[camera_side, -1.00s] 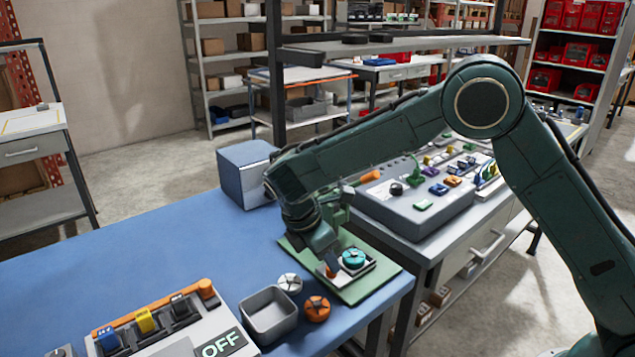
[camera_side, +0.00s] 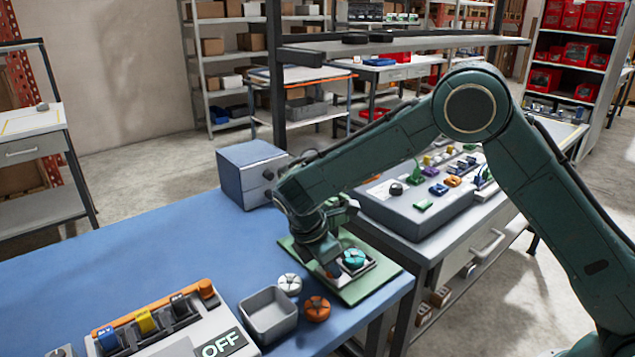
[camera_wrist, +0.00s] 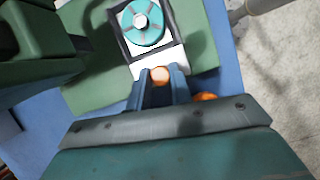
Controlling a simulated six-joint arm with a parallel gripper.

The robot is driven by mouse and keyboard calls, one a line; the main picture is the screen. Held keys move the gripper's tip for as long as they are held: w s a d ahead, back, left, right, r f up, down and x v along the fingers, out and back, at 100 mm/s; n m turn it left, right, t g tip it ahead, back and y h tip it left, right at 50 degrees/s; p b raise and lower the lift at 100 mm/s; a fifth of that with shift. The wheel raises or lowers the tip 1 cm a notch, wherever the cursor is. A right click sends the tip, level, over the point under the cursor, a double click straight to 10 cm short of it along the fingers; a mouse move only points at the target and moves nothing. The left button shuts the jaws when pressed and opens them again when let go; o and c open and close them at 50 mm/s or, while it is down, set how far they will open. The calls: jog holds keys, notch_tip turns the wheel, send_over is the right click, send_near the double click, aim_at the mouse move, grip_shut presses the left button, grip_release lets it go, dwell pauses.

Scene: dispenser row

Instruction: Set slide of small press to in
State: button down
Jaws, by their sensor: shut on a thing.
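The small press (camera_wrist: 121,37) has a dark frame around a teal round disc (camera_side: 354,258) with a pale centre, on a green plate (camera_side: 362,290). Its pale slide (camera_wrist: 178,58) reaches from the frame toward my gripper in the wrist view. The slide's orange knob (camera_wrist: 160,75) is between my fingertips. My gripper (camera_wrist: 161,82) is shut on this knob. In the side view my gripper (camera_side: 331,268) is low at the left of the disc and hides much of the slide. I cannot tell exactly how far in the slide is.
A grey open bin (camera_side: 268,315), a white round knob (camera_side: 289,284) and an orange round knob (camera_side: 317,308) stand just left of the plate. A switch panel marked OFF (camera_side: 222,345) is at front left. A blue-grey box (camera_side: 250,172) stands behind. Blue tabletop (camera_side: 150,245) is clear at left.

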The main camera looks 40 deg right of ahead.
jog(key=shift+w, duration=0.15)
jog(key=shift+w+r, duration=0.1)
jog(key=shift+w, duration=3.3)
jog(key=c, duration=1.3)
grip_release()
jog(key=shift+o, duration=0.2)
jog(key=v, duration=0.7)
jog(key=shift+a+r, duration=0.1)
jog(key=shift+r, duration=0.1)
jog(key=shift+r, duration=0.1)
